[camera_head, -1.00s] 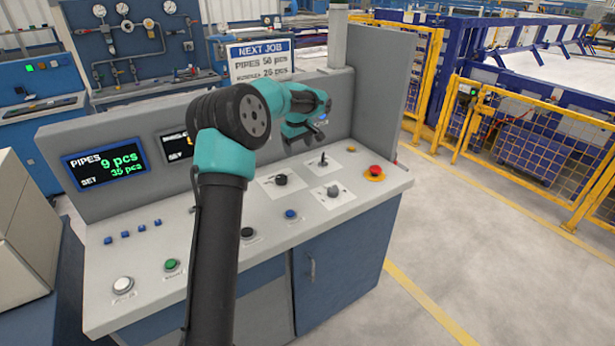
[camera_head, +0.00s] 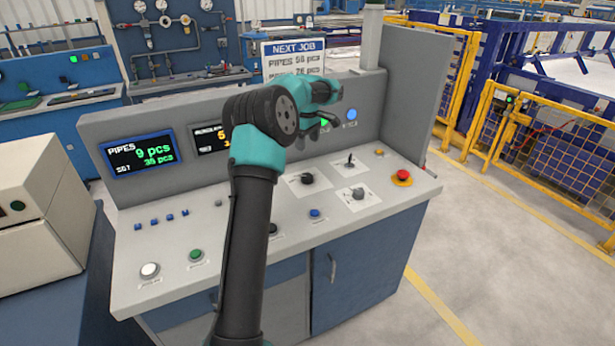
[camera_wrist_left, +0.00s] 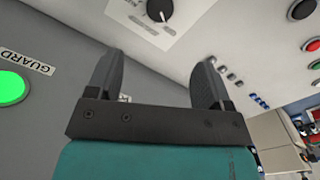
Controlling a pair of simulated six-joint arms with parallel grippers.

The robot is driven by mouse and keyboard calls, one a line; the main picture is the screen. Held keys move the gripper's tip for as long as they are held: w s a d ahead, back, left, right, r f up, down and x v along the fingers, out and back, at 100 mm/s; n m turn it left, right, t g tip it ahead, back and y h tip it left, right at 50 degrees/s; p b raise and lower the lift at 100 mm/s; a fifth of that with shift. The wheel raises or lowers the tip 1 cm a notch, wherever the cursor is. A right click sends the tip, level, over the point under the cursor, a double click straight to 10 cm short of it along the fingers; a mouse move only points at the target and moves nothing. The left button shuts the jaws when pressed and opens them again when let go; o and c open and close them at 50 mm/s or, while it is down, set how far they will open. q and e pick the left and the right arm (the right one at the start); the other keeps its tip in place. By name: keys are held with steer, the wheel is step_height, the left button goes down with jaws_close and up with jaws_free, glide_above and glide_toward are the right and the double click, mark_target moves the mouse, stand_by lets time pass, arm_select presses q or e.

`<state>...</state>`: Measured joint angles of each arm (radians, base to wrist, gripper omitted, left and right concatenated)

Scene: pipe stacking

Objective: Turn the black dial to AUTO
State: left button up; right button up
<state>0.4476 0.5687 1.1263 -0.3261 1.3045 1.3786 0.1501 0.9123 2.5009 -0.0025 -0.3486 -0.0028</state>
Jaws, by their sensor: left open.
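The black dial (camera_head: 307,179) sits on a white label plate on the sloped console top. It also shows in the left wrist view (camera_wrist_left: 159,10), at the top edge and partly cut off, with a pale pointer mark. Its label text is too small to read. My left gripper (camera_head: 312,130) is above and behind the dial, near the upright panel, apart from it. In the left wrist view its two black fingers (camera_wrist_left: 158,65) are open with nothing between them. My right gripper is not in view.
Close to the dial are a small lever switch (camera_head: 350,161), a grey knob (camera_head: 358,193), a red emergency button (camera_head: 402,176) and a blue button (camera_head: 315,213). A lit green GUARD lamp (camera_wrist_left: 12,88) is on the upright panel. A tall side wall (camera_head: 412,90) bounds the console's right.

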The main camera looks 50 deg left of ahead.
mark_target(307, 176)
arm_select(q)
step_height(307, 176, down, 15)
stand_by(0.5)
steer(key=shift+c, duration=0.4)
steer(key=c, duration=0.8)
steer(key=shift+c, duration=0.2)
